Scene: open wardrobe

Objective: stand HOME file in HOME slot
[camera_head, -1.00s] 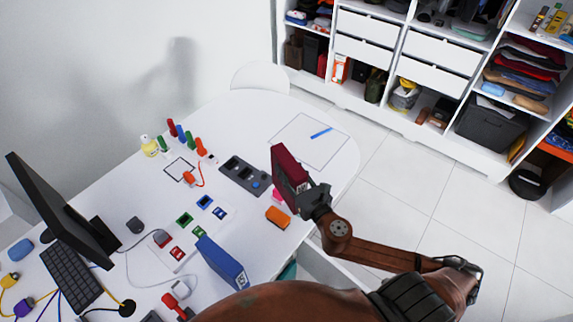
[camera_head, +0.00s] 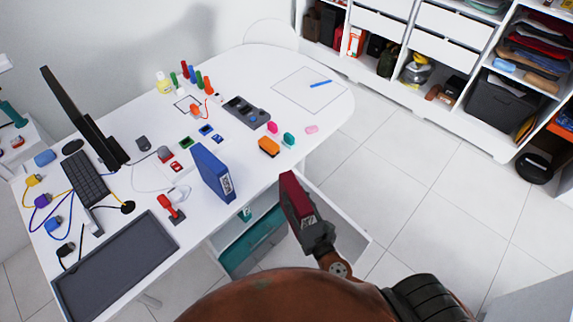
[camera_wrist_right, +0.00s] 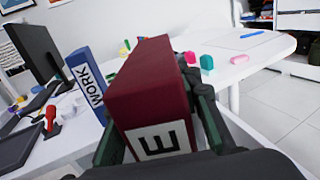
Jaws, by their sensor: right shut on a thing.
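The dark red file (camera_head: 297,203) is held in my right gripper (camera_head: 317,238). In the head view it shows in front of the desk's right edge, over the open drawer. In the right wrist view the red file (camera_wrist_right: 150,80) stands between both fingers, with a white label showing an "E"; the rest of the label is hidden. A blue file (camera_head: 212,172) stands upright on the desk; the wrist view shows the blue file (camera_wrist_right: 88,77) labelled WORK. I cannot make out a slot marked HOME. My left gripper is out of view.
The open white drawer (camera_head: 343,222), with teal things inside, juts from under the desk (camera_head: 250,75). An orange block (camera_head: 269,147), a grey organizer (camera_head: 246,111), a red-handled stamp (camera_head: 170,208) and a dark tray (camera_head: 118,268) lie on the desk.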

